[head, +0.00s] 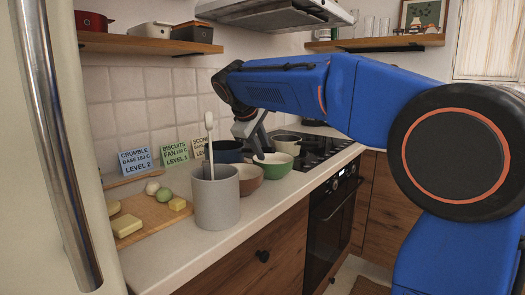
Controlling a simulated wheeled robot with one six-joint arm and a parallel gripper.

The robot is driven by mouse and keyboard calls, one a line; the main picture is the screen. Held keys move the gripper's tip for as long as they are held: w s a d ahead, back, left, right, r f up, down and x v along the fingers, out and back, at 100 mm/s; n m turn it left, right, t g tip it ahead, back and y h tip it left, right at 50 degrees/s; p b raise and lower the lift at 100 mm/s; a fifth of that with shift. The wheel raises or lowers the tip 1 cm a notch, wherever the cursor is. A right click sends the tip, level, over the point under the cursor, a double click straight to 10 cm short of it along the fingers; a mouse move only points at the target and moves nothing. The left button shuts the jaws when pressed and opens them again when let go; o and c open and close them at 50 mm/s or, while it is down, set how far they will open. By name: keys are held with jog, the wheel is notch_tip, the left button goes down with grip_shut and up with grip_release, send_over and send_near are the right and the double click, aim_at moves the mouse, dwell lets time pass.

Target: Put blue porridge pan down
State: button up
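A dark blue pan (228,149) stands on the counter by the tiled wall, behind a tall grey crock and a pinkish bowl that hide its lower part. My gripper (256,143) reaches down from my blue arm just right of the pan's rim, above the bowls. Its fingers are grey and seen side-on. I cannot tell whether they are shut or whether they touch the pan. No handle of the pan can be made out.
The grey crock (216,203) with a long utensil stands in front. A pinkish bowl (250,184), a green bowl (273,171) and a cream pot (287,146) crowd around the gripper. The hob (325,150) lies right. A cutting board (142,215) with food lies left.

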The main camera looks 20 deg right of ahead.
jog(key=v, duration=1.1)
jog(key=shift+r, duration=0.2)
jog(key=s+d+f+m+y, duration=0.1)
jog(key=s+d+f+m, duration=0.2)
jog(key=s+f, duration=0.8)
jog(key=s+d+f+m+y, duration=0.2)
jog(key=s+d+f+m, duration=0.1)
jog(key=s+f, duration=0.9)
jog(key=s+d+f+m+y, duration=0.2)
jog(key=s+d+f, duration=0.3)
jog(key=s+f, duration=0.6)
jog(key=shift+s+f+m, duration=0.35)
jog(key=shift+f+m, duration=0.05)
jog(key=shift+f, duration=0.25)
